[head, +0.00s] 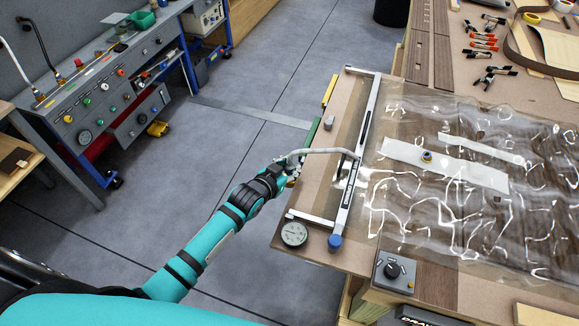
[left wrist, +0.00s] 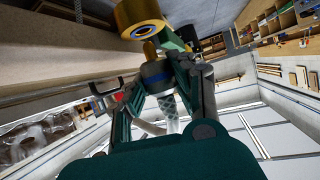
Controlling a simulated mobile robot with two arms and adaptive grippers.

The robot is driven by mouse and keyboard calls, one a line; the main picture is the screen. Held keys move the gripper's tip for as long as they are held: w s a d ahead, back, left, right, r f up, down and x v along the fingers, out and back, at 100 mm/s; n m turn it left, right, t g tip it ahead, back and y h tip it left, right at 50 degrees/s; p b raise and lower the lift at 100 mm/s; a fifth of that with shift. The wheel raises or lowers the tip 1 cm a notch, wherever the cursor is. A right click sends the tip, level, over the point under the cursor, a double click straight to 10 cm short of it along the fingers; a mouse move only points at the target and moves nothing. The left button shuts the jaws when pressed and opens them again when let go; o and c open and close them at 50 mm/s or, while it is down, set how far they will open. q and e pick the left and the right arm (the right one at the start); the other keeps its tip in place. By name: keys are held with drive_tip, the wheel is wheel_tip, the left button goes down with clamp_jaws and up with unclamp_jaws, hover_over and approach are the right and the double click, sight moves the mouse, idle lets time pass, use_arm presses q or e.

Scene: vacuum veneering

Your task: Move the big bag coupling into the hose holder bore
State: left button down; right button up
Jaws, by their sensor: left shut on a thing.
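My left gripper (head: 292,165) is at the left edge of the workbench. In the left wrist view its fingers (left wrist: 160,82) are shut around a grey coupling with a blue ring (left wrist: 155,76) and a brass tip (left wrist: 150,52). A braided hose (left wrist: 169,108) runs from the coupling. In the head view a pale hose (head: 325,151) leads from the gripper to the clamp frame; the coupling itself is mostly hidden by the hand. A thick brass-coloured cylinder (left wrist: 138,14) lies just beyond the tip, apparently apart from it. I cannot clearly make out the holder bore.
The clear vacuum bag (head: 430,220) lies on the bench with a port (head: 427,156) on its white strip. A metal clamp frame (head: 365,125), a gauge (head: 294,233) and a control box (head: 394,272) are near. Clamps (head: 483,45) lie at the back.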

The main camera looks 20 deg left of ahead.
use_arm(q)
drive_tip(key=shift+f+b, duration=0.75)
drive_tip(key=shift+f, duration=0.5)
drive_tip(key=shift+s, duration=0.1)
drive_tip(key=shift+r+p, duration=0.35)
drive_tip(key=shift+p, duration=0.2)
drive_tip(key=shift+r+p, duration=0.35)
drive_tip(key=shift+r, duration=0.1)
drive_tip(key=shift+p, duration=0.55)
idle(0.8)
drive_tip(key=shift+f+b, duration=0.65)
drive_tip(key=shift+f, duration=0.2)
